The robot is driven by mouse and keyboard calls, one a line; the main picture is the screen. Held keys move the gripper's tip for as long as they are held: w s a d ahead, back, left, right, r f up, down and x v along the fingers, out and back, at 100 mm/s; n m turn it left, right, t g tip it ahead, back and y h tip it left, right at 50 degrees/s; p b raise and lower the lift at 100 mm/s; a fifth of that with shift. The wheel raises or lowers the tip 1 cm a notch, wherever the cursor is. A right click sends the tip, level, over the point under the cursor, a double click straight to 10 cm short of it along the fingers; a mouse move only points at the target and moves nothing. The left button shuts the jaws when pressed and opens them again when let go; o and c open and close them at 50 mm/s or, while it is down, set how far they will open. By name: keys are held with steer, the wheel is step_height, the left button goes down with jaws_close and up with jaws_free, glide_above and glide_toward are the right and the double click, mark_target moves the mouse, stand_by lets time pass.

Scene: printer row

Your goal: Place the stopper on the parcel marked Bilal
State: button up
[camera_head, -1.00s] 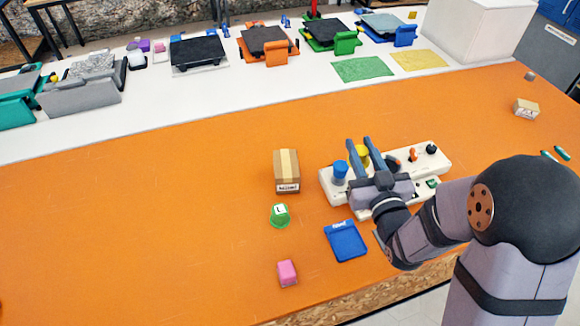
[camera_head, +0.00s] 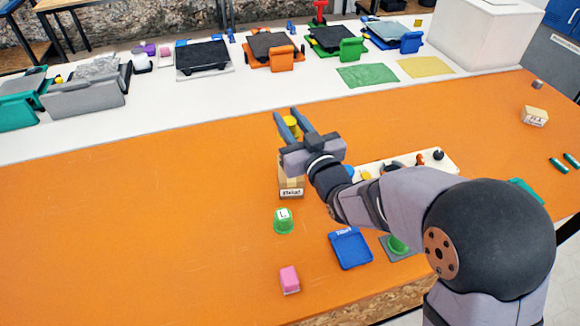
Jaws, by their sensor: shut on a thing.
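My gripper (camera_head: 287,114) is shut on a yellow stopper (camera_head: 291,124) and holds it in the air. A brown cardboard parcel (camera_head: 291,193) with a label on its front stands on the orange table, just below my gripper in the picture. My gripper hides the parcel's top and back, and I cannot tell the height of the stopper above it. The label's small print looks like Bilal but is hard to read. A second small parcel (camera_head: 535,116) with a label lies at the far right.
A white rack (camera_head: 445,167) with several coloured pieces is partly hidden behind my arm. A green cup-like piece (camera_head: 283,221), a blue tray (camera_head: 350,249) and a pink block (camera_head: 289,280) are in front. The orange table's left side is clear. Printers (camera_head: 203,60) line the white back strip.

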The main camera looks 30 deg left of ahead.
steer(key=shift+w+d+f+p, duration=0.1)
steer(key=shift+f+p, duration=0.3)
steer(key=shift+f, duration=5.35)
steer(key=shift+f, duration=0.2)
steer(key=o, duration=1)
steer(key=shift+o, duration=0.2)
steer(key=shift+r, duration=0.2)
steer(key=shift+d, duration=0.1)
steer(key=b+v, duration=0.2)
steer(key=v, duration=1)
steer(key=shift+r, duration=0.1)
